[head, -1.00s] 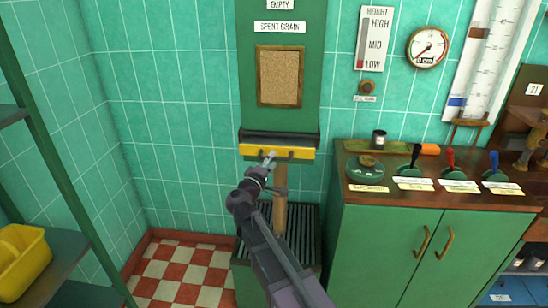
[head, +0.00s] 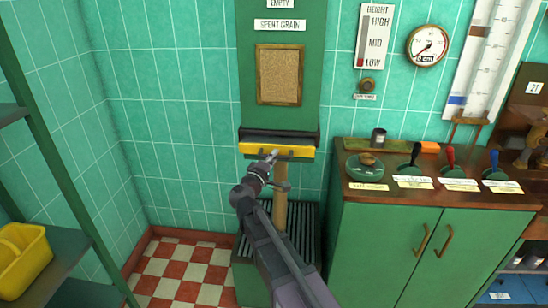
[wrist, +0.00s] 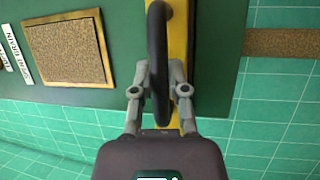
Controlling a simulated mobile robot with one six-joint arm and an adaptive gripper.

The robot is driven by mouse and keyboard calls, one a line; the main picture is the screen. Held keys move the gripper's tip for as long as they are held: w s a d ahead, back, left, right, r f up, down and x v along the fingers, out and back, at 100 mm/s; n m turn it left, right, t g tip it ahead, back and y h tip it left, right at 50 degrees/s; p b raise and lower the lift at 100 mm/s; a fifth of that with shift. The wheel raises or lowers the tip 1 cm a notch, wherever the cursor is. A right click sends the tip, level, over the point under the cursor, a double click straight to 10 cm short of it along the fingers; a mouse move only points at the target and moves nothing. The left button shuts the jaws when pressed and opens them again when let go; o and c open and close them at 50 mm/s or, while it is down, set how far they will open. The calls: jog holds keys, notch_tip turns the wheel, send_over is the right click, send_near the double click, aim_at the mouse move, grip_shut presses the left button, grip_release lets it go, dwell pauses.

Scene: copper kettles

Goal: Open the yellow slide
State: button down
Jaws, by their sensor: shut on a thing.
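The yellow slide (head: 290,152) is a flat bar across the bottom of the green spent grain chute (head: 279,118), under a black lip. It also shows in the wrist view (wrist: 179,50), with a dark curved handle (wrist: 157,30) standing out from it. My gripper (head: 270,157) is at the front of the slide, left of its middle. In the wrist view its fingers (wrist: 160,88) are on either side of the handle and shut on it. The far side of the handle's grip is partly hidden by the fingers.
A brown upright strip (head: 280,210) runs below the slide to a dark ribbed grate (head: 304,225). A green cabinet (head: 390,245) with coloured levers stands close on the right. A shelf with a yellow tub (head: 22,258) is at left. Checkered floor between is clear.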

jog(key=s, duration=0.6)
jog(key=shift+s, duration=0.3)
jog(key=shift+a, duration=0.1)
jog(key=c, duration=0.6)
grip_release()
jog(key=shift+c, duration=0.2)
jog(key=shift+w, duration=0.2)
